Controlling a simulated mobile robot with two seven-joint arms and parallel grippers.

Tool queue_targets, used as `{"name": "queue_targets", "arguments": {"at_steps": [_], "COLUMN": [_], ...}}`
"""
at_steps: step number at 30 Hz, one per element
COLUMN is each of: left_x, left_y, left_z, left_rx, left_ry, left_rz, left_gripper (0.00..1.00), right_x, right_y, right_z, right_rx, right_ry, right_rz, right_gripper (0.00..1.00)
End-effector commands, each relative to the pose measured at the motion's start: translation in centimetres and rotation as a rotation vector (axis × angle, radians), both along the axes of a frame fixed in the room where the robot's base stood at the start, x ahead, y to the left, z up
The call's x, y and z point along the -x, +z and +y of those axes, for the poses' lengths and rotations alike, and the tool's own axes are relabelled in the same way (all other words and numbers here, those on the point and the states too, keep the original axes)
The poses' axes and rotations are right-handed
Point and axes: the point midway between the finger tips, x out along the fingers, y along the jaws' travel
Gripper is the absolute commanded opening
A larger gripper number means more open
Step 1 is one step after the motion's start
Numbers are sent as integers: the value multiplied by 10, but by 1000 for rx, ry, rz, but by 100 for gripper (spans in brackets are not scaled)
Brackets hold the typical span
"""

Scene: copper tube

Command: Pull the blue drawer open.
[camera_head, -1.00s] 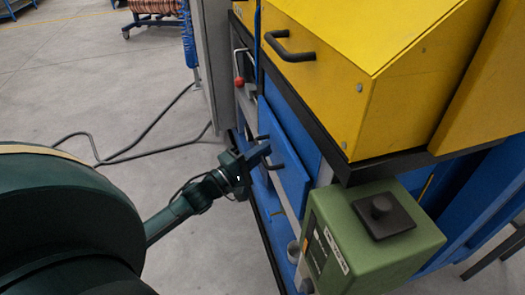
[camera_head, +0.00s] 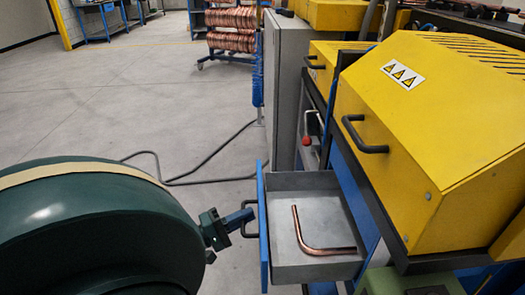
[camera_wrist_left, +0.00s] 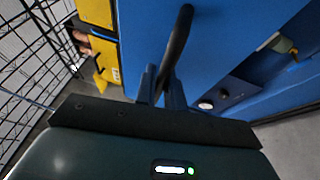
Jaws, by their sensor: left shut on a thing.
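The blue drawer (camera_head: 263,225) stands pulled out from the machine, with its grey inside showing in the head view. A bent copper tube (camera_head: 310,238) lies in it. My left gripper (camera_head: 246,215) is at the outer side of the blue front, shut on the black drawer handle (camera_head: 251,232). In the left wrist view, the fingers (camera_wrist_left: 162,88) meet around the lower part of the dark curved handle (camera_wrist_left: 177,45), in front of the blue drawer face (camera_wrist_left: 215,35). My right gripper is not in view.
Yellow machine housings (camera_head: 435,110) with black handles stand above and right of the drawer. A green box (camera_head: 405,283) is at the lower right. A dark cable (camera_head: 190,178) lies on the open grey floor to the left.

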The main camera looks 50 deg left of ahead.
Motion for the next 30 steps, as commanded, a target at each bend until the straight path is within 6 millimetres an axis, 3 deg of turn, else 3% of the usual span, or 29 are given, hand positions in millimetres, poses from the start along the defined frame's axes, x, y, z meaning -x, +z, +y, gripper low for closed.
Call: {"name": "queue_targets", "arguments": {"at_steps": [6, 18, 19, 24, 30], "left_x": [11, 13, 13, 13, 13], "left_y": [1, 0, 0, 0, 0], "left_z": [10, 12, 12, 11, 11], "left_rx": [-1, -1, -1, -1, 0], "left_ry": [0, 0, 0, -1, -1], "left_rz": [0, -1, -1, -1, 0], "left_gripper": [0, 0, 12, 26, 32], "right_x": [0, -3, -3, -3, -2], "right_y": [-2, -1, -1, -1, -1], "right_z": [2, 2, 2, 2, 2], "right_rx": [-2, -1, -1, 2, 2], "right_ry": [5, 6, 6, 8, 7], "right_rz": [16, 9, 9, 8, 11], "right_gripper": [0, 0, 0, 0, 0]}}
